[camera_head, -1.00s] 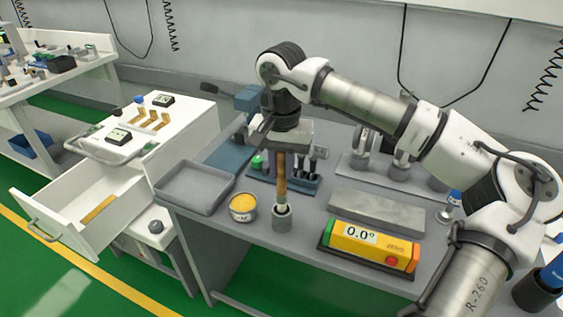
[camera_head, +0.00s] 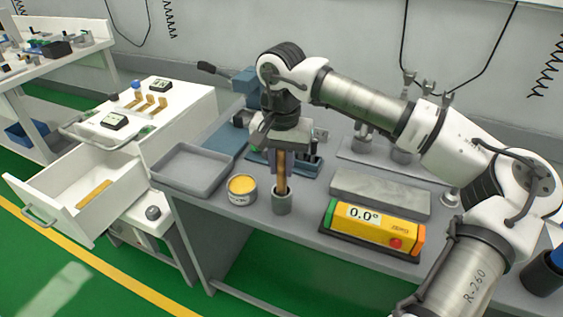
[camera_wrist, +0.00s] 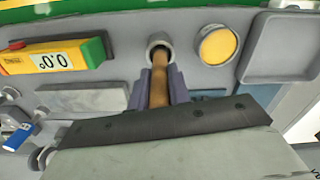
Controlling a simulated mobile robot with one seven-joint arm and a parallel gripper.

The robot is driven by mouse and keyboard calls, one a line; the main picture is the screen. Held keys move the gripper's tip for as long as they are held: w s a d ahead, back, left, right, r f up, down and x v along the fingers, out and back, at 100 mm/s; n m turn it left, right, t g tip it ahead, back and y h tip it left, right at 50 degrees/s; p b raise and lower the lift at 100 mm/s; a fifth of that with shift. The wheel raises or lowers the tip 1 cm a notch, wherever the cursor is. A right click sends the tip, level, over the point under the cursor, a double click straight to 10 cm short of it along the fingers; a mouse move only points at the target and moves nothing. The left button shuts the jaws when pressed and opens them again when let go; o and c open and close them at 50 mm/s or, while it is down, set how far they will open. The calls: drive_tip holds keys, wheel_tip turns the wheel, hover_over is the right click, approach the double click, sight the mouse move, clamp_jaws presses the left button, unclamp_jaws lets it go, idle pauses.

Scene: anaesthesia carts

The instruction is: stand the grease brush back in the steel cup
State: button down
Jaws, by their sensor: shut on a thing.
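The grease brush (camera_head: 282,176) has a brown wooden handle and stands about upright. Its lower end is inside the mouth of the grey steel cup (camera_head: 282,204), so the bristles are hidden. My gripper (camera_wrist: 159,88) is shut on the handle, with a purple-grey finger on each side, directly above the cup. In the wrist view the brush handle (camera_wrist: 159,72) runs to the cup opening (camera_wrist: 160,44). I cannot tell whether the brush touches the cup's bottom.
A tin of yellow grease (camera_head: 242,190) stands close left of the cup. A grey tray (camera_head: 190,168) lies further left, beside an open white drawer (camera_head: 60,190). A yellow level box reading 0.0° (camera_head: 372,228) and a grey slab (camera_head: 380,191) are to the right.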

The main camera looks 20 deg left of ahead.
drive_tip(key=shift+f, duration=0.25)
unclamp_jaws()
idle(0.8)
idle(0.5)
wheel_tip(320, 180, up, 14)
drive_tip(key=shift+f, duration=0.1)
drive_tip(key=shift+s, duration=0.1)
